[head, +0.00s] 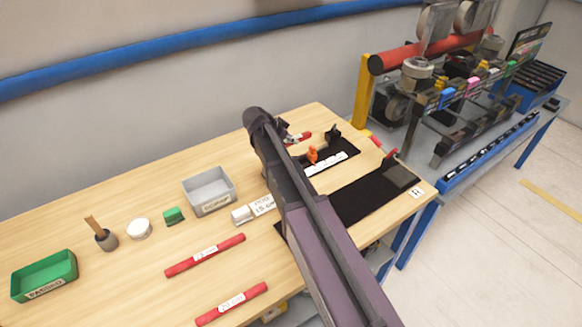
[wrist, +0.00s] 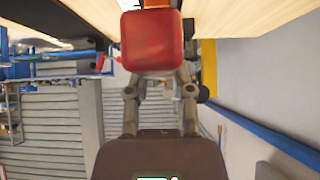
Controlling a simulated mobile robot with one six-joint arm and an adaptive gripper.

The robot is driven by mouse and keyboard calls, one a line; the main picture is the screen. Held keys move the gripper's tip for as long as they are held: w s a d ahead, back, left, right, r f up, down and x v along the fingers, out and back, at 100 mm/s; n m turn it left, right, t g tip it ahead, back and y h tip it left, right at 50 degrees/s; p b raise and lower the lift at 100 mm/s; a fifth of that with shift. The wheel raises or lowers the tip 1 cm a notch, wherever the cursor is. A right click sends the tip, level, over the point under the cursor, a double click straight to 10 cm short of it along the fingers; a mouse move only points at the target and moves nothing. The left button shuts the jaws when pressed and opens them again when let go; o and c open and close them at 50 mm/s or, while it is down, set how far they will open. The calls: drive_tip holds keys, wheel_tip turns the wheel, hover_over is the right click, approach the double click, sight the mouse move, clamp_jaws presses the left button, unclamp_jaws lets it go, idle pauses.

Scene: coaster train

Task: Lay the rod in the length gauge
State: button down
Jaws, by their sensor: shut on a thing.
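My gripper (head: 292,137) is at the far end of my arm, largely hidden behind the arm in the head view. It is shut on a red rod (head: 304,136), whose red end (wrist: 150,40) fills the space between the fingers (wrist: 158,78) in the wrist view. The length gauge (head: 325,163) is a dark base with an orange piece, a white marked strip and a black upright. The held rod appears behind and above it; the exact gap cannot be told.
Two labelled red rods (head: 205,256) (head: 231,304) lie on the table's front. A grey scrap bin (head: 208,192), green tray (head: 44,276), green block (head: 174,216) and rod card (head: 262,205) stand left of my arm. A black mat (head: 365,201) lies right.

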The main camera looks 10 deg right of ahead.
drive_tip(key=shift+a, duration=0.15)
wheel_tip(320, 180, down, 2)
drive_tip(key=shift+a+f+b, duration=0.15)
drive_tip(key=shift+b, duration=0.95)
wheel_tip(320, 180, down, 4)
drive_tip(key=b, duration=0.4)
drive_tip(key=shift+f+b, duration=1.9)
drive_tip(key=shift+f+b, duration=0.3)
drive_tip(key=shift+b, duration=0.05)
drive_tip(key=shift+f, duration=0.1)
drive_tip(key=shift+s+f+b, duration=0.15)
drive_tip(key=shift+b, duration=0.15)
